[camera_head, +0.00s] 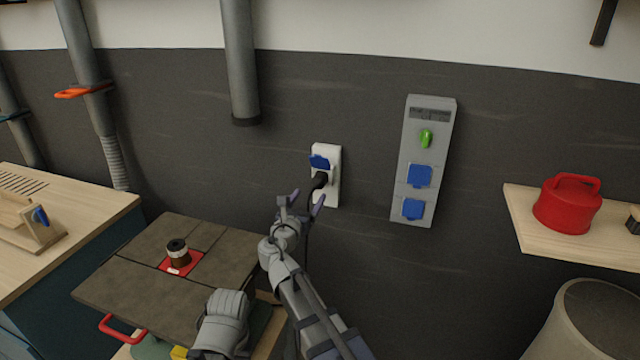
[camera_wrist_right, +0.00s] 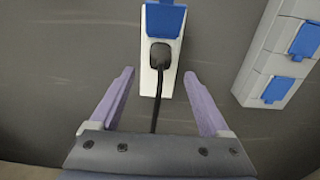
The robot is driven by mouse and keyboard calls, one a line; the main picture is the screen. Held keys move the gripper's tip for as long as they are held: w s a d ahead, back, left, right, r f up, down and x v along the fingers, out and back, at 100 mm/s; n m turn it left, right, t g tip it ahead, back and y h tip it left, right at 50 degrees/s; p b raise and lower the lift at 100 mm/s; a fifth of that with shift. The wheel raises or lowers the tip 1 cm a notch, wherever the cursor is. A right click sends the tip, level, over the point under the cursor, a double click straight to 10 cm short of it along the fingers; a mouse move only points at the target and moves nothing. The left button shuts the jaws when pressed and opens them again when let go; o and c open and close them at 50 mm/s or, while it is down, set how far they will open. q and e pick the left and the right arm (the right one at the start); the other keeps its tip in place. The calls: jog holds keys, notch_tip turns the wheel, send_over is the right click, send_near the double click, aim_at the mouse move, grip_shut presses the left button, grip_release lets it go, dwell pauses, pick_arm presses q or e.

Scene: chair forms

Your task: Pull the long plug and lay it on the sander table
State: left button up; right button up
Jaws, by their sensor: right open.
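A black plug (camera_head: 319,181) with a cable hanging down sits in the white wall socket (camera_head: 333,157), under a raised blue lid. The plug (camera_wrist_right: 160,56) also shows in the right wrist view, in front of the white socket (camera_wrist_right: 150,80). My right gripper (camera_head: 302,197) is open in front of and just below the plug. In the right wrist view its two purple fingers (camera_wrist_right: 160,80) stand apart, on either side of the cable, and hold nothing. The sander table (camera_head: 125,278) is at the lower left, with a dark spindle (camera_head: 177,252) on a red insert.
A grey panel (camera_head: 409,197) with blue lids and a green knob is right of the socket. A shelf (camera_head: 522,222) with a red container (camera_head: 568,206) is at the right. A wooden bench (camera_head: 75,222) is at the left. The sander table is bare around its spindle.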

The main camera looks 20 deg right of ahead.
aim_at(315, 188)
jog(key=shift+w, duration=0.1)
jog(key=shift+x, duration=4.4)
grip_shut()
jog(key=shift+s, duration=0.2)
jog(key=shift+v, duration=2.85)
jog(key=shift+v, duration=2.5)
